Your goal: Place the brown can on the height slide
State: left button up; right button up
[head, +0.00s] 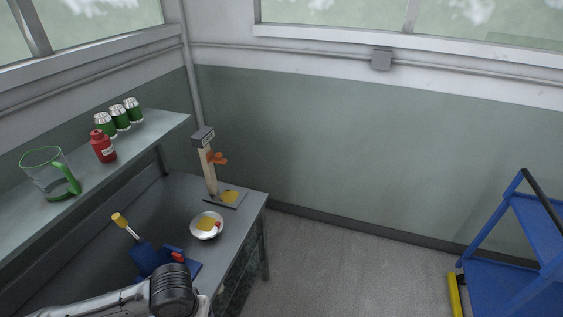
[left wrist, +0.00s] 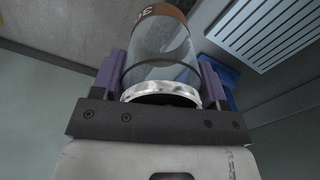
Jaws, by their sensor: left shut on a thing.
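The height slide (head: 206,172) stands upright at the far end of the bench, a pale column with a dark head, an orange slider and a flat base. A yellow patch (head: 229,196) shows on its base. My left gripper (left wrist: 160,78) is shut on the brown can (left wrist: 160,22) in the left wrist view. The can has a brown band, a grey, glossy body and a silver rim towards the palm. In the head view my left arm comes in at the bottom left, and neither its fingers nor the can can be made out. My right gripper is not in view.
A blue device (head: 150,257) with a yellow-tipped lever stands nearer. The shelf (head: 120,143) holds green cans (head: 119,117), a red bottle (head: 103,146) and a green-handled jug (head: 50,173). A blue cart (head: 520,285) stands right.

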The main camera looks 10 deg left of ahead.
pick_arm(q)
jog(key=w+d+r+m, duration=0.1)
jog(key=w+d+r, duration=0.1)
jog(key=w+r, duration=0.35)
jog(key=w+d+r+m, duration=0.1)
jog(key=w+d+r, duration=0.1)
jog(key=r, duration=0.7)
jog(key=s+r+p, duration=0.4)
jog(key=r+p, duration=0.7)
jog(key=p, duration=0.1)
jog(key=s+r+p, duration=0.5)
jog(key=r+p, duration=0.6)
jog(key=p, duration=0.2)
jog(key=shift+r, duration=0.25)
jog(key=shift+s, duration=0.1)
